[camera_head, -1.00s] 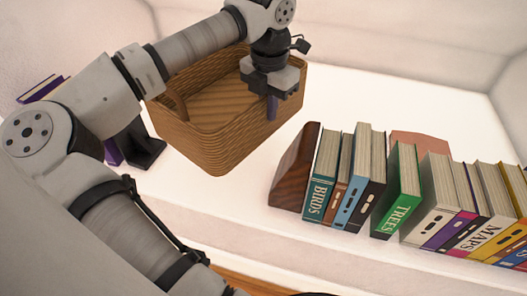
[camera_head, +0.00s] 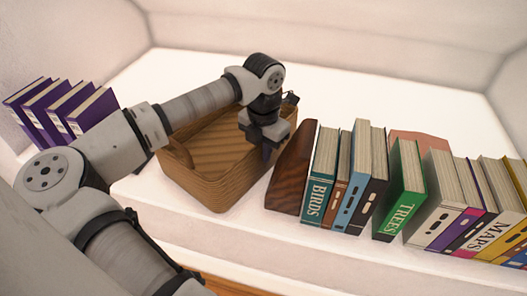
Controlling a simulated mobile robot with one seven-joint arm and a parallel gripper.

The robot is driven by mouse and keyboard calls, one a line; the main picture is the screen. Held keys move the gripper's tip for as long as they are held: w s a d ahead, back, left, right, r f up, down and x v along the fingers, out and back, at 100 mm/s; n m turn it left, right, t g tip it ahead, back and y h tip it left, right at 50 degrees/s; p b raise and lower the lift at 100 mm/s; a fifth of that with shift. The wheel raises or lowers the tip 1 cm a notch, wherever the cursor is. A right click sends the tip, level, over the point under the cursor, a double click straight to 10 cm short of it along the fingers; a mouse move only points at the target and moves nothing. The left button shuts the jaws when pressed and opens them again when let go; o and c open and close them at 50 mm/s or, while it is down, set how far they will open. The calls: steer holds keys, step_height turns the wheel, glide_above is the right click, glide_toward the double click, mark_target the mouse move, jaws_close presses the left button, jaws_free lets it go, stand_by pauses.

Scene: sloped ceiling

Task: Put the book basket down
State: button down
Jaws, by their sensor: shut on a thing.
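My gripper (camera_head: 266,150) is shut on the basket's right-hand rim and points downward. My arm crosses over the basket's back left and hides part of its far rim.
A dark wooden bookend (camera_head: 292,168) stands close to the basket's right side. A row of books (camera_head: 405,195) runs right from it. Several purple books (camera_head: 62,110) lean at the left.

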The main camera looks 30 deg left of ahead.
steer(key=shift+f, duration=0.1)
steer(key=c, duration=1.6)
jaws_free()
steer(key=shift+o, duration=0.2)
step_height(320, 180, up, 12)
steer(key=p, duration=0.3)
steer(key=shift+r, duration=0.2)
